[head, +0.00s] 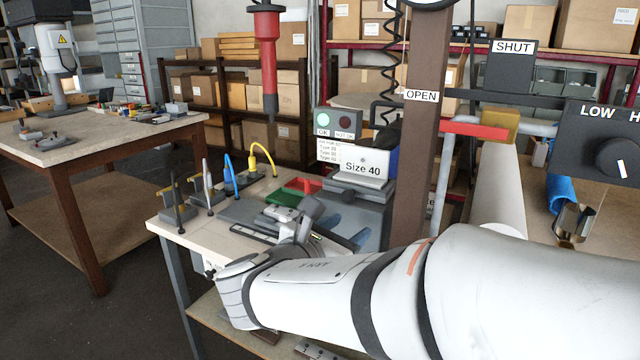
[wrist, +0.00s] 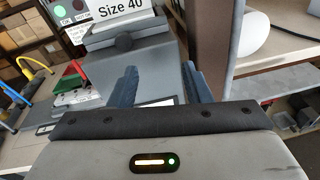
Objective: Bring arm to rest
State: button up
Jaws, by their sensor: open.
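My white arm reaches across the lower part of the head view from the right and bends back at its wrist over the workbench. My gripper (wrist: 163,85) shows in the wrist view as two blue-grey fingers, open and apart, with nothing between them. Beyond the fingers is the grey fixture (wrist: 150,65) under the "Size 40" sign (wrist: 120,9); the sign also shows in the head view (head: 362,163). I cannot tell how far the fingers are above the fixture. In the head view my wrist hides part of the bench and gripper.
A brown post (head: 412,140) with an "OPEN" label stands close beside my arm. A red hanging tool (head: 267,55) is above the bench. Several upright tools with blue and yellow cables stand at the bench's left, near a green block (head: 285,197). A floor gap separates the left table (head: 95,140).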

jog(key=s+d+f+m+g+y+p, duration=0.25)
jog(key=s+d+m+g+p, duration=0.55)
jog(key=d+m, duration=0.5)
jog(key=s+a+r+m+g+y+p, duration=0.1)
jog(key=s+m+y+p, duration=0.5)
jog(key=m, duration=0.8)
jog(key=shift+s+a+m+g+y, duration=0.4)
jog(key=shift+s+a+g+y, duration=0.1)
jog(key=shift+g, duration=0.4)
jog(key=shift+r, duration=0.1)
jog(key=shift+c, duration=0.8)
